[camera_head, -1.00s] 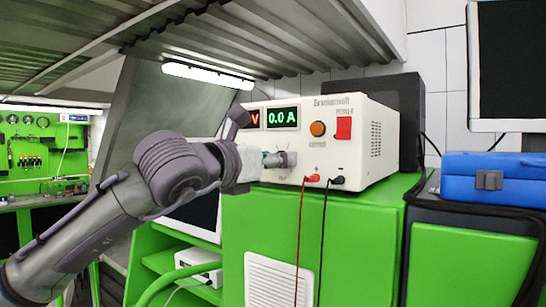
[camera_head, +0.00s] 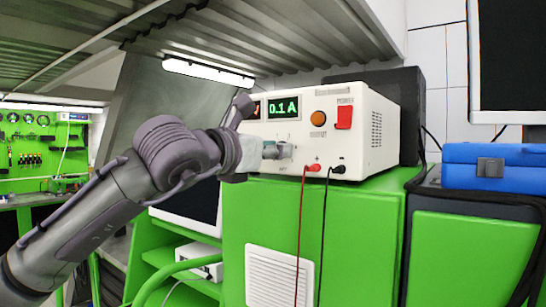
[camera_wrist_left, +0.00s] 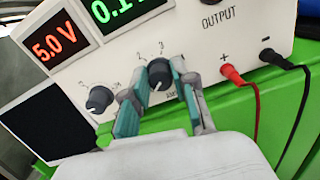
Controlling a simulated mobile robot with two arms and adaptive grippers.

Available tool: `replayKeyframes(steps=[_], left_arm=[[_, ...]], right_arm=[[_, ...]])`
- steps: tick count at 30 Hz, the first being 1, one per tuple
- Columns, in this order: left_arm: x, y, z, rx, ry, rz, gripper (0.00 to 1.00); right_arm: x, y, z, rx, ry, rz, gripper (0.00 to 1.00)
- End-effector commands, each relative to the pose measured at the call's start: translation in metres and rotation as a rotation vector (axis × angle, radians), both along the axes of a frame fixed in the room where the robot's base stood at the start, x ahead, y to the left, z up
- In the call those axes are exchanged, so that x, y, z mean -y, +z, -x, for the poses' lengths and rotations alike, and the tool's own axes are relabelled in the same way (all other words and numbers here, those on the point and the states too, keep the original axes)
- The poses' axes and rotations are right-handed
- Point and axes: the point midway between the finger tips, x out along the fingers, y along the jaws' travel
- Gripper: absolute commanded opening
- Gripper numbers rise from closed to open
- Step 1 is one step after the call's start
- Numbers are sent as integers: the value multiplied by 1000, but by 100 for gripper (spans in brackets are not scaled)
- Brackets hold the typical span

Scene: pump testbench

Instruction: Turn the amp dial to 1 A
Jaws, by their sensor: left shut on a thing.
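The power supply (camera_head: 345,158) is a white box on a green cabinet. The amp dial (camera_wrist_left: 159,73) is a black knob in the left wrist view. My left gripper (camera_wrist_left: 156,92) is shut on it, with one teal-padded finger on each side. In the head view my left gripper (camera_head: 281,150) is at the panel's lower front and hides the dial. My right gripper is not in view.
Another black knob (camera_wrist_left: 99,99) sits left of the gripper. A red lead (camera_head: 304,215) and a black lead (camera_head: 325,215) hang from the sockets right of the gripper. A blue case (camera_head: 487,167) stands at the right.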

Motion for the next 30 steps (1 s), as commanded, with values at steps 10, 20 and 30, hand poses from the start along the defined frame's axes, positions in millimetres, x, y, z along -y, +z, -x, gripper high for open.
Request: replayKeyframes(steps=[10,20,30], left_arm=[[0,-1,1,188,1,-245,0],[1,1,1,351,2,-472,0],[1,2,1,451,2,-609,0]], right_arm=[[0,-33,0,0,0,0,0],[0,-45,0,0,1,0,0],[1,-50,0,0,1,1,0]])
